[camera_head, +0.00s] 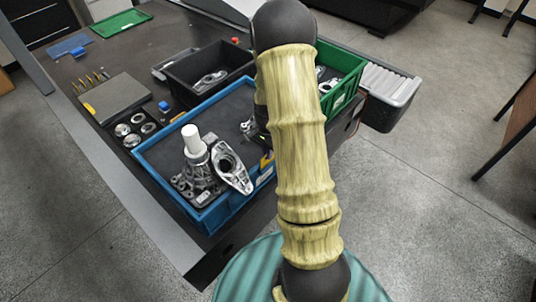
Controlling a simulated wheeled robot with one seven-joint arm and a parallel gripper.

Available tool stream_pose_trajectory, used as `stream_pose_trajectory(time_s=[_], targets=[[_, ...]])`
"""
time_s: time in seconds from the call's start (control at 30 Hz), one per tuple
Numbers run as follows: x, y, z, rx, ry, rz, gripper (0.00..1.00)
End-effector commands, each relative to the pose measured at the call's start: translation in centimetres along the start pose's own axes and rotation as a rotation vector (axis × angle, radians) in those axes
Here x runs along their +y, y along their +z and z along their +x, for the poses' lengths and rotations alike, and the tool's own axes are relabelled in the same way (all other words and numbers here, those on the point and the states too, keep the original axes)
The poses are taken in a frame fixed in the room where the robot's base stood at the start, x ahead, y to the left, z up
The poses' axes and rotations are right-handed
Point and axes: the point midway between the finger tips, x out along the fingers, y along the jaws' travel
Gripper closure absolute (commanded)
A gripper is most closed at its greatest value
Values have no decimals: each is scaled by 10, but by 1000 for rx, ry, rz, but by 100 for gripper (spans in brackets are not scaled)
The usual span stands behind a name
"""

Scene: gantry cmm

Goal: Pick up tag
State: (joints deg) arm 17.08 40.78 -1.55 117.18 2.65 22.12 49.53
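I cannot tell for certain which thing is the tag. A small yellow-orange piece (266,161) shows at the right side of the blue tray (228,208), partly behind my arm. A small blue piece (164,106) lies on the table by the grey plate. My arm crosses the middle of the view and hides part of the blue tray. A dark end part of my arm, perhaps with my gripper (262,126), shows only in part beside the arm, over the tray's right side. Its fingers are not clear, so I cannot see whether it holds anything.
The blue tray holds metal castings (230,166) and a white cylinder (193,140) standing upright. A black bin (182,88) and a green bin (346,88) stand behind it. A grey plate (115,94) and several metal rings (131,139) lie to the left.

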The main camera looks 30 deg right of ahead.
Motion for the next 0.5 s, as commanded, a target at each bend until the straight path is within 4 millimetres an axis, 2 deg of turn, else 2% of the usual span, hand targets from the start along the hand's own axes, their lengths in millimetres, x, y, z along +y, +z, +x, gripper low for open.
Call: stream_pose_trajectory(time_s=[0.3,0.5], targets=[[-1,0,-56,5,-6,-2,100],[-1,0,-83,2,-3,-2,100]])
